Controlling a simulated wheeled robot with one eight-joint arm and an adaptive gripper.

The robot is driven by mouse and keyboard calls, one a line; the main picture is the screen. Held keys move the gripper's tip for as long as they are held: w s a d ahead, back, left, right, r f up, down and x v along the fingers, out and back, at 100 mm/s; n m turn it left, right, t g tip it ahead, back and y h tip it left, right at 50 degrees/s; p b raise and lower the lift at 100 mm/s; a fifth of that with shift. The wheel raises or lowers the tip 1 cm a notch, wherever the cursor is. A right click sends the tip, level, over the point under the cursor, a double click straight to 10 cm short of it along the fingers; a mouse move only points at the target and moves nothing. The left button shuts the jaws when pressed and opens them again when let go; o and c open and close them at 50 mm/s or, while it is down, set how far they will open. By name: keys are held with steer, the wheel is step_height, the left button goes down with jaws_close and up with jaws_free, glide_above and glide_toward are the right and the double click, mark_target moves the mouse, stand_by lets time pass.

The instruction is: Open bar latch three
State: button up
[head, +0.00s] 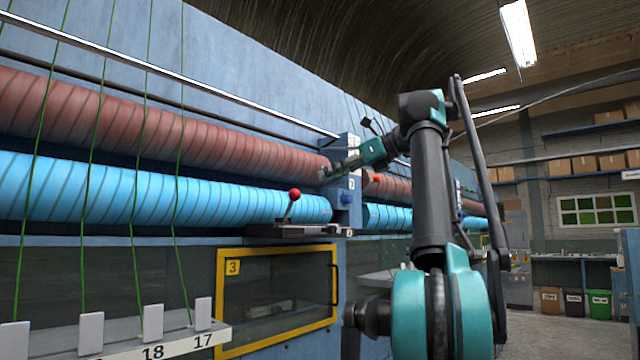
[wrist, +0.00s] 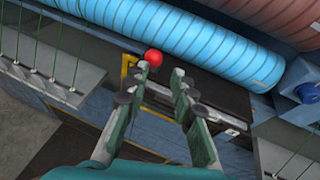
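The bar latch (head: 310,230) is a flat metal bar above the yellow-framed window marked 3. Its lever with a red ball (head: 295,194) stands up at the bar's left part. In the wrist view the red ball (wrist: 153,57) shows just beyond my fingertips, nearer the left one, and the metal bar (wrist: 215,116) runs partly behind the right finger. My gripper (wrist: 160,73) is open, with nothing between its fingers. In the head view my gripper (head: 335,168) is above and to the right of the ball, in front of the post; I cannot tell its exact distance from the ball.
The yellow-framed window (head: 278,295) is below the latch. A blue post (head: 347,205) with a blue knob stands to its right. Brown (head: 200,140) and blue (head: 160,188) rollers run behind. Green strands and the rail marked 17 and 18 (head: 185,345) lie at left.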

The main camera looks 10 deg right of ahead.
steer(key=d, duration=0.1)
steer(key=s+d+f+t+y, duration=0.1)
steer(key=d+f+t, duration=0.1)
steer(key=shift+s+d+m+y, duration=0.1)
steer(key=shift+s+m+y, duration=0.3)
jaws_close()
steer(key=s+d+f+t+y, duration=0.2)
steer(key=s+f, duration=0.2)
steer(key=f, duration=0.1)
steer(key=x, duration=1.3)
steer(key=shift+a+f, duration=0.15)
steer(key=shift+a, duration=0.25)
steer(key=shift+w, duration=0.15)
steer(key=w+a+r+g+h, duration=0.1)
steer(key=w+a+r+h, duration=0.1)
steer(key=r, duration=0.1)
steer(key=shift+w+m+g, duration=0.3)
steer(key=shift+g, duration=0.1)
